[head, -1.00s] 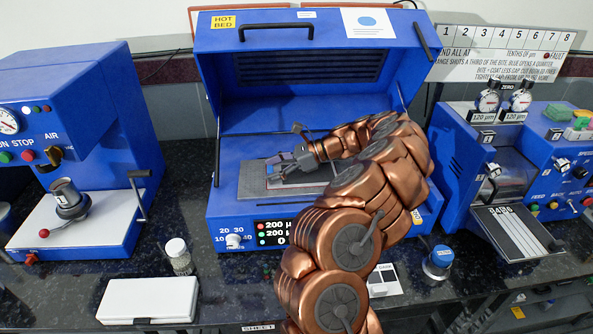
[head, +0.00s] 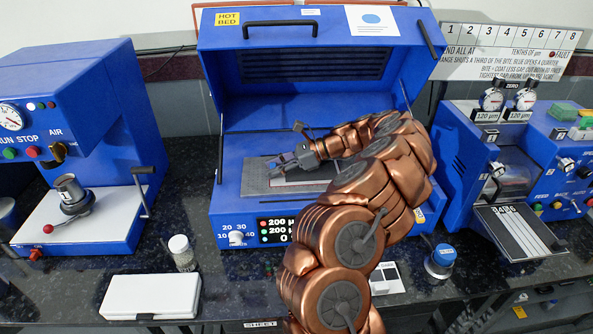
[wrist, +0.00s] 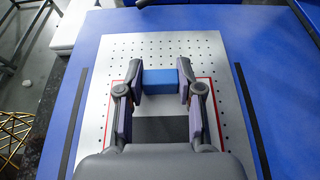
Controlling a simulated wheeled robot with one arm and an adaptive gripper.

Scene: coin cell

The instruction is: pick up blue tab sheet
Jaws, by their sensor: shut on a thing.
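The blue tab sheet shows in the wrist view as a blue tab (wrist: 160,82) with a dark grey coated part (wrist: 160,129) nearer my wrist. It lies over a perforated metal plate inside a red outline. My gripper (wrist: 162,84) has its two fingers at the tab's left and right ends, shut on it. In the head view my gripper (head: 281,163) is low over the plate inside the open blue hot bed. The tab is hard to make out there. I cannot tell whether the sheet touches the plate.
The hot bed's lid (head: 315,60) stands open behind my arm. A blue press (head: 75,140) is on the left and a coater (head: 500,180) on the right. A small jar (head: 181,252) and a white case (head: 151,295) are on the dark counter in front.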

